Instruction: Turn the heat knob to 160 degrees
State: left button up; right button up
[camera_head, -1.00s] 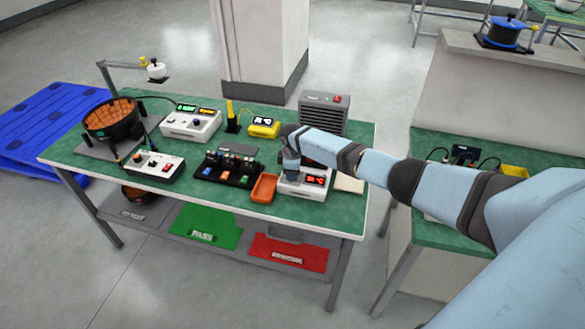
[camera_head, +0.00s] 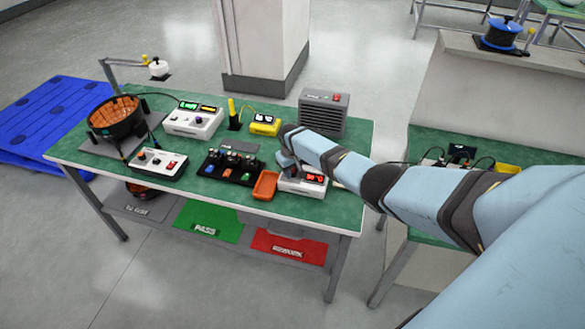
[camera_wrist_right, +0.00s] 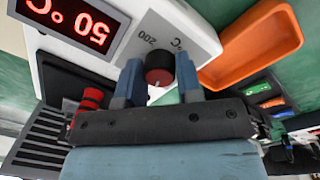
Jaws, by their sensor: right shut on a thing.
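The heat unit is a white box (camera_head: 302,187) at the right front of the green table. Its red display (camera_wrist_right: 85,22) shows upside down in the right wrist view and seems to read 50 °C. The heat knob (camera_wrist_right: 159,66) is dark with a reddish front, and the panel around it carries a printed 200 and °C. My right gripper (camera_wrist_right: 160,84) has one finger on each side of the knob and is shut on it. In the head view my right gripper (camera_head: 288,161) is over the unit's left part and hides the knob. My left gripper is not in view.
An orange tray (camera_head: 264,185) stands close beside the heat unit. A black fixture (camera_head: 231,167) with coloured parts lies further left. A grey vented box (camera_head: 323,112) stands behind my right arm.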

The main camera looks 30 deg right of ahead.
jog(key=m+p, duration=0.1)
jog(key=m, duration=0.4)
jog(key=shift+m, duration=0.3)
jog(key=m, duration=0.6)
jog(key=shift+w+g+p, duration=0.1)
jog(key=shift+g+p, duration=0.2)
jog(key=shift+r, duration=0.1)
jog(key=o, duration=0.6)
jog(key=shift+o, duration=0.2)
